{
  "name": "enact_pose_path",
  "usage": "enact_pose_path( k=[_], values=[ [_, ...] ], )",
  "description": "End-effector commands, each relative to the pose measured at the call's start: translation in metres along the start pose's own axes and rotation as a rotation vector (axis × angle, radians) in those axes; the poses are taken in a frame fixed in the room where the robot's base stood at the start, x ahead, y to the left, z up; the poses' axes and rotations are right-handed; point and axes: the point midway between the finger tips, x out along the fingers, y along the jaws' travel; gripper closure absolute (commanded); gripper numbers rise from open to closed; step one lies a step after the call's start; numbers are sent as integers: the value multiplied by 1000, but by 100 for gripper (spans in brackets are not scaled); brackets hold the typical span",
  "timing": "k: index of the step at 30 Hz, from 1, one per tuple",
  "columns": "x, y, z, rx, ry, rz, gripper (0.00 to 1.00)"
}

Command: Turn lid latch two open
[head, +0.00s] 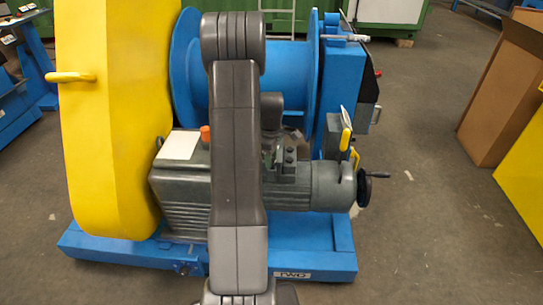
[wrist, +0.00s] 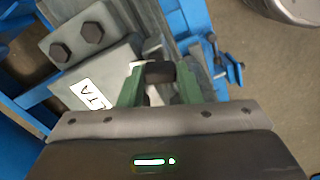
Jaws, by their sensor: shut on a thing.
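My gripper (wrist: 160,86) shows in the wrist view with its two green fingers closed on a small dark block (wrist: 160,71). The block sits between the fingertips and looks like a lid latch; no number shows on it. The fingers hide its lower part, so I cannot tell how far it is turned. In the head view my arm covers most of the gripper, near the top of the grey motor (head: 290,185).
A large yellow guard (head: 110,120) stands left of the motor. A blue drum (head: 290,80) is behind my arm. A black handwheel (head: 366,187) and yellow-handled levers (head: 345,140) stick out at the right. Cardboard boxes (head: 500,90) stand further right, with open floor between.

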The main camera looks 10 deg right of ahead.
Motion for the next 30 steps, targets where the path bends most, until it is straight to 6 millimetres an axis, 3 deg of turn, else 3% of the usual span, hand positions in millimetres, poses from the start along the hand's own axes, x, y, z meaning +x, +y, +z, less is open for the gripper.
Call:
enact_pose_path(
  k=[30],
  values=[
    [-2,3,-4,948,1,1,92]
  ],
)
